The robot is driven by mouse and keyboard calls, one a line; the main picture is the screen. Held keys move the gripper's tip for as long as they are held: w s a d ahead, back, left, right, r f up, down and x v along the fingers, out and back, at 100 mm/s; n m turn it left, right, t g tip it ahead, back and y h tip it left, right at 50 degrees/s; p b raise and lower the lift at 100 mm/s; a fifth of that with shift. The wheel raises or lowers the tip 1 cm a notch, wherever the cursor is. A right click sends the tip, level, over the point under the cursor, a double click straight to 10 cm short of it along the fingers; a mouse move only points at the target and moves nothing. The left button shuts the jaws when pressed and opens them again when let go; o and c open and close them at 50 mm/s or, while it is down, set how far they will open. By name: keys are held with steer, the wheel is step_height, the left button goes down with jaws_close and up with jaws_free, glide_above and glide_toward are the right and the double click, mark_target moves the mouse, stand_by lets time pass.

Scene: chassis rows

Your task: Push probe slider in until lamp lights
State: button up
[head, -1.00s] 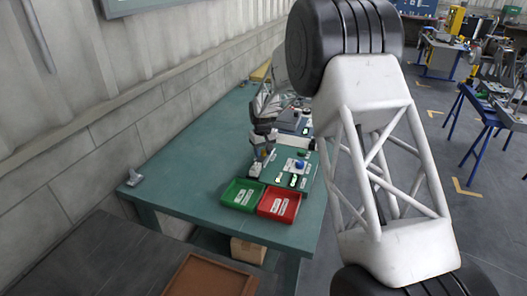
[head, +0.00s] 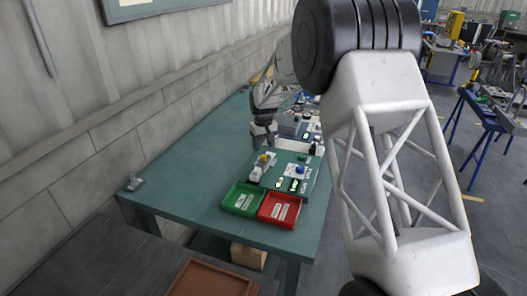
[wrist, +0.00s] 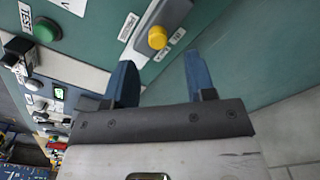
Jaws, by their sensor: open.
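A green button (wrist: 47,32) by a TEST label and a small green-lit display (wrist: 59,93) lie to the left in the wrist view. A green tray (head: 243,198) and a red tray (head: 279,209) stand at the table's front.

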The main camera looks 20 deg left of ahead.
steer(key=shift+r, duration=0.9)
steer(key=shift+s+d+r, duration=0.1)
steer(key=shift+d+r, duration=0.25)
steer(key=s+d+r+m, duration=0.1)
steer(key=s+d+r, duration=0.5)
steer(key=d, duration=0.4)
steer(key=s+d+r+m+t, duration=0.1)
steer(key=s+d+r+m, duration=0.1)
steer(key=s+d+r, duration=0.7)
steer(key=s+d+r+m, duration=0.1)
steer(key=s+d+r, duration=0.25)
steer(key=d, duration=0.85)
steer(key=s+d+r+m+t, duration=0.1)
steer(key=s+d+r+m, duration=0.2)
steer(key=s+d, duration=1.15)
steer(key=s+d+f+m, duration=0.1)
steer(key=s+d+f, duration=0.1)
steer(key=s, duration=0.7)
steer(key=s+d+f+m, duration=0.1)
steer(key=s+d+f, duration=0.2)
steer(key=s, duration=0.7)
steer(key=shift+s+t, duration=0.25)
steer(key=shift+t, duration=0.05)
